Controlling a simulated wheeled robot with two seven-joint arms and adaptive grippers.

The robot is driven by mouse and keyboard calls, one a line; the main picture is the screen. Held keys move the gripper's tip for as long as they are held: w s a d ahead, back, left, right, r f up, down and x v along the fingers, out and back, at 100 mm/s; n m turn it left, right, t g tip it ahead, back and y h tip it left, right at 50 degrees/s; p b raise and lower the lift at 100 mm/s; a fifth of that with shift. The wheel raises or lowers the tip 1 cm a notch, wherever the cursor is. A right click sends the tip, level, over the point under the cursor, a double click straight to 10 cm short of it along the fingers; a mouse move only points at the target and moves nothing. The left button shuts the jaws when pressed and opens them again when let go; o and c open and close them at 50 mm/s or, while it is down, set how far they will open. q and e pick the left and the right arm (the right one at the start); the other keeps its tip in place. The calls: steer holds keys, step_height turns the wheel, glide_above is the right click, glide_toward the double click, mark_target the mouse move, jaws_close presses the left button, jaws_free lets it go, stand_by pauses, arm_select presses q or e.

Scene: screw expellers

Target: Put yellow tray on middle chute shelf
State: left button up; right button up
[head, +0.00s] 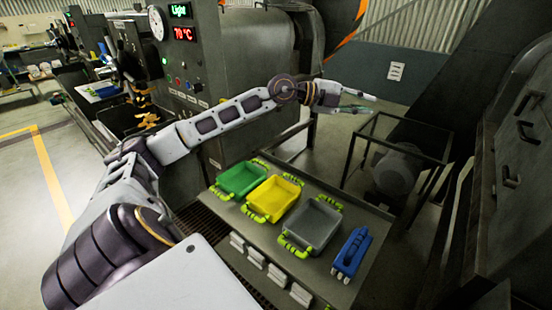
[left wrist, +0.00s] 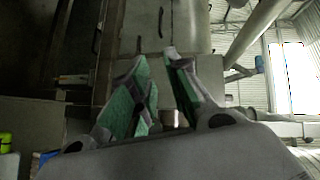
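The yellow tray (head: 274,197) is empty and has yellow-green handles at its two ends. It lies on the grey table (head: 364,216) between the green tray (head: 242,179) and the grey tray (head: 314,226). My left gripper (head: 373,103) is stretched out above and beyond the table's far edge, clear of all the trays. In the left wrist view its green-padded fingers (left wrist: 155,60) stand apart with nothing between them. My right gripper is in neither view. I cannot tell which surface is the middle chute shelf.
A blue object (head: 351,252) lies to the right of the grey tray. Several white blocks (head: 278,275) line the table's near edge. A dark metal frame (head: 398,160) stands beyond the table. A large machine (head: 190,75) with a temperature display rises behind my left arm.

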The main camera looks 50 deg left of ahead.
arm_select(q)
step_height(320, 180, down, 6)
steer(key=s+a+g+y, duration=0.1)
steer(key=g+y, duration=0.1)
steer(key=n+g+y, duration=0.7)
steer(key=g+y, duration=0.1)
glide_above(295, 179)
steer(key=s, duration=0.3)
step_height(295, 179, down, 12)
steer(key=shift+w+r, duration=0.15)
steer(key=shift+w, duration=0.1)
steer(key=shift+w+a+f+p, duration=0.15)
steer(key=shift+w+f, duration=0.15)
steer(key=shift+f, duration=1.1)
steer(key=shift+w+d+f+p, duration=0.15)
steer(key=shift+w+f, duration=0.1)
steer(key=shift+f, duration=1.15)
steer(key=shift+w+a+f+p, duration=0.15)
steer(key=shift+w+f, duration=0.15)
steer(key=shift+f, duration=1.1)
steer(key=shift+f, duration=0.15)
